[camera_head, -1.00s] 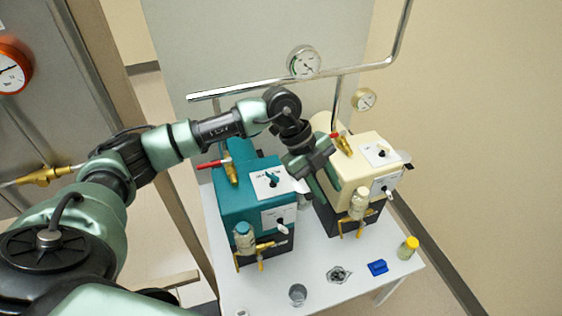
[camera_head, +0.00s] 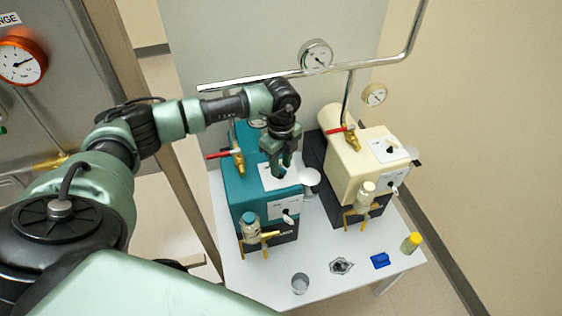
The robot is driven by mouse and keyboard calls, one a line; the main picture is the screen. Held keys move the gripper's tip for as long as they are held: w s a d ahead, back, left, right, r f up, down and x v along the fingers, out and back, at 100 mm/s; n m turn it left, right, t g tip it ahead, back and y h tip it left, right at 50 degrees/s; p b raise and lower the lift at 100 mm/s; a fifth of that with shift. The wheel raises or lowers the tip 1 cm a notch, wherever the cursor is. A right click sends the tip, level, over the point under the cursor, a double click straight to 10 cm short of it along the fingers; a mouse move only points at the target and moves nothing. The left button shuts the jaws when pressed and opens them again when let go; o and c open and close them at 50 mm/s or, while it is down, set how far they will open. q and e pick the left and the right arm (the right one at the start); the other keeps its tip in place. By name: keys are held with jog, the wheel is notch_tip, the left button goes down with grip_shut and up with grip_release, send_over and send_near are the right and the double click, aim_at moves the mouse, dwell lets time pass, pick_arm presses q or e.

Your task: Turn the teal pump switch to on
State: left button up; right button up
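The teal pump (camera_head: 240,190) stands on the white table, left of the cream pump (camera_head: 350,165). Its top carries a white label plate (camera_head: 268,180). The knob on that plate, seen earlier, is now hidden behind my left gripper (camera_head: 281,172). This gripper points down over the plate, with its fingertips at or just above the knob. I cannot tell whether it touches the knob or how far its fingers are apart. The front of the teal pump has another white panel with a white lever (camera_head: 288,217). My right gripper is not in view.
A metal pipe (camera_head: 390,62) with a gauge (camera_head: 316,56) runs behind the pumps. A red-handled brass valve (camera_head: 237,160) stands at the teal pump's back. A glass cup (camera_head: 300,284), a blue block (camera_head: 380,261) and a yellow-capped vial (camera_head: 411,243) are at the table's front.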

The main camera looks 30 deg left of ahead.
pick_arm(q)
grip_shut()
jog(key=shift+f+m+b, duration=0.15)
jog(key=shift+m+b, duration=1.15)
jog(key=shift+m, duration=0.3)
jog(key=shift+m+b, duration=0.9)
jog(key=shift+m, duration=0.4)
jog(key=shift+r, duration=0.2)
grip_release()
